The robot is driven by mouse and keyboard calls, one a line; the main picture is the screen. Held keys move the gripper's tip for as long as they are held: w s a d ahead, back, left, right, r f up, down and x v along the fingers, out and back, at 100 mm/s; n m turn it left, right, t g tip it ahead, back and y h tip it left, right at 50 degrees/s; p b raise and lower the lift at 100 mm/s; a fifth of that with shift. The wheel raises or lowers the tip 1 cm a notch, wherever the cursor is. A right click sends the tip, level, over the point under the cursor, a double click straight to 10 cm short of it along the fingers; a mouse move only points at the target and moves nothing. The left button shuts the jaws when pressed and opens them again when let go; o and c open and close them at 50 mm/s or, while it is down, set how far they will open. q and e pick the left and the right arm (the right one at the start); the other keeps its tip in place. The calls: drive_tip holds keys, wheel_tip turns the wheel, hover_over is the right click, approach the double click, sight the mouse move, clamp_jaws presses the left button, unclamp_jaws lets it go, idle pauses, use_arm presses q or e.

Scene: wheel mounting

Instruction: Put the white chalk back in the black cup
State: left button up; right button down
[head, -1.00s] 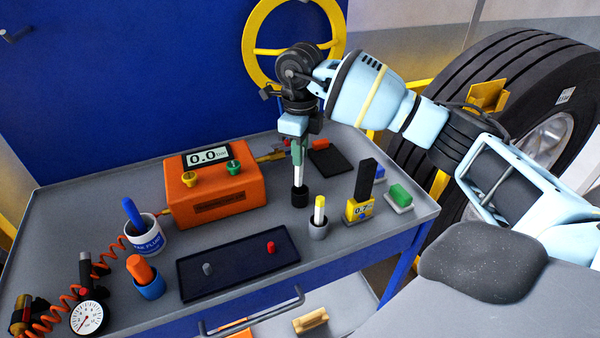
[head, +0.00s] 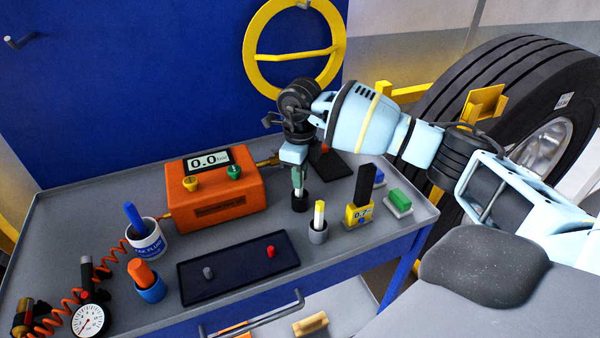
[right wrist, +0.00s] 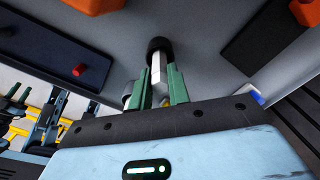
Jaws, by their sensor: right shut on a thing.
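The black cup (head: 299,203) stands on the grey bench top, and it also shows in the right wrist view (right wrist: 158,46). My right gripper (head: 298,180) is directly above it, pointing down. Its green fingers are shut on the white chalk (right wrist: 156,70), which stands upright between them. In the right wrist view the chalk's far end meets the cup mouth and seems to be inside it; how deep I cannot tell. In the head view the fingers mostly hide the chalk.
A grey cup (head: 318,234) with a yellow-and-white stick stands close in front. A yellow block (head: 358,216) with a black piece and a green block (head: 399,198) are to its right. An orange gauge box (head: 216,200) and dark tray (head: 238,271) are to the left.

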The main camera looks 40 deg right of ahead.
drive_tip(key=c, duration=1.3)
unclamp_jaws()
wheel_tip(320, 180, up, 6)
drive_tip(key=shift+s+r+b, duration=0.1)
drive_tip(key=shift+r+b, duration=0.15)
drive_tip(key=shift+b, duration=0.1)
drive_tip(key=shift+r, duration=0.6)
